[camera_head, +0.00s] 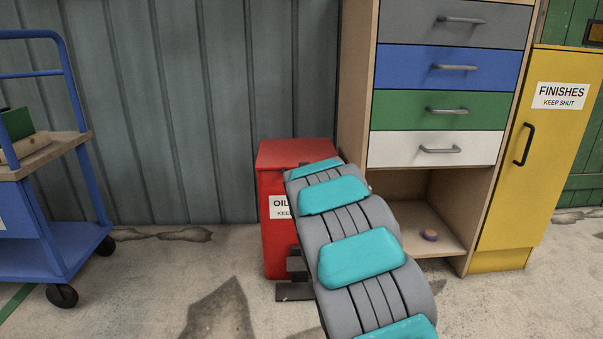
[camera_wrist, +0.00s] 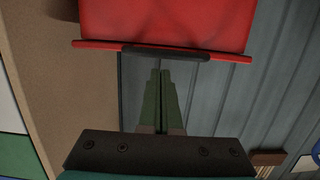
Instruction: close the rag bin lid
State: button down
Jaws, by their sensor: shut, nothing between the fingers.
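The red rag bin (camera_head: 277,235) stands against the grey wall, its front partly hidden by my arm. Its red lid (camera_head: 290,152) lies roughly flat across the top in the head view. In the wrist view the lid edge (camera_wrist: 95,44) shows as a thin red strip with a dark bar at its middle (camera_wrist: 165,52), against the bin's red body (camera_wrist: 165,20). I cannot tell whether a small gap is left under the lid. My gripper (camera_wrist: 160,74) is shut and empty, its fingertips near the dark bar; I cannot tell if they touch. The head view hides it behind my arm.
A wooden drawer cabinet (camera_head: 357,90) stands close to the bin's right, with a yellow cabinet (camera_head: 510,170) beyond it. A blue cart (camera_head: 45,245) is at the left. The floor between cart and bin is clear.

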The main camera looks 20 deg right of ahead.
jog(key=s+a+f+p, duration=0.1)
jog(key=s+a+f, duration=0.1)
jog(key=s+f, duration=0.4)
jog(key=s+a+r+n+g+y+p, duration=0.1)
jog(key=s+a+r+g+p, duration=0.2)
jog(key=s, duration=1.6)
jog(key=s+a+r+n+g+y+p, duration=0.1)
jog(key=s+a+g, duration=0.5)
jog(key=s, duration=1.4)
jog(key=s+a+r+n+g+y+p, duration=0.1)
jog(key=s+a+r+g+p, duration=0.3)
jog(key=s, duration=1.6)
jog(key=a+g+y+p, duration=0.1)
jog(key=g+p, duration=0.2)
jog(key=g, duration=0.1)
jog(key=shift+s+a+r, duration=0.25)
jog(key=shift+a+r, duration=0.05)
jog(key=shift+r, duration=0.1)
jog(key=shift+a, duration=0.15)
